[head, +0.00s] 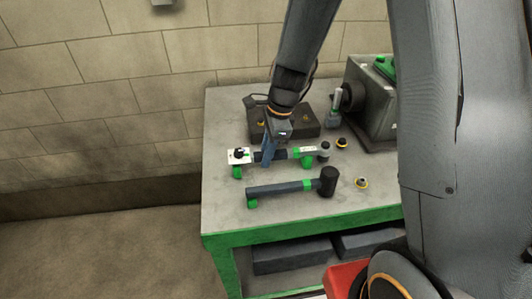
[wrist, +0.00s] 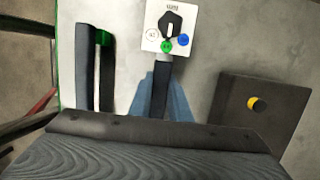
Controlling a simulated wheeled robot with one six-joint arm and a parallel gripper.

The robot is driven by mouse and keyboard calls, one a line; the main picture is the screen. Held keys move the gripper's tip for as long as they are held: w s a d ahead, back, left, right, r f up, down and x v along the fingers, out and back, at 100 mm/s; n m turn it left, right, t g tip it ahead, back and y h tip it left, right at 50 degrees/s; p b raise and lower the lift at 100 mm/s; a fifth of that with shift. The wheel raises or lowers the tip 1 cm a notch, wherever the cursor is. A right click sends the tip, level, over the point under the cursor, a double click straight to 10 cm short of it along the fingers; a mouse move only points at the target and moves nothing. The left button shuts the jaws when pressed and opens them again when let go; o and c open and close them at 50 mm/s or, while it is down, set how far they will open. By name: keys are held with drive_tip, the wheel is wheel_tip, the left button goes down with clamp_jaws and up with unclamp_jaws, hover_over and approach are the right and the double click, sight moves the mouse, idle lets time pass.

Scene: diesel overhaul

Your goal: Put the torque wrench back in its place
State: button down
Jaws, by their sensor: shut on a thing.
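My gripper (head: 268,158) has blue fingers pointing down, shut on the wrench's dark handle (wrist: 160,92). Green supports (head: 308,163) show under or beside the wrench; whether it rests on them I cannot tell.
A black-headed mallet (head: 282,188) lies in front, parallel to the wrench. A dark block (head: 307,117) with yellow pegs stands behind. A grey machine (head: 372,105) is at the back right. Small orange-ringed parts (head: 361,183) sit to the right. The table's (head: 222,215) front left is clear.

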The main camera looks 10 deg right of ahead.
drive_tip(key=shift+f, duration=0.45)
drive_tip(key=c, duration=1.6)
unclamp_jaws()
drive_tip(key=shift+o, duration=0.2)
drive_tip(key=shift+b+v, duration=0.85)
drive_tip(key=shift+v, duration=3.05)
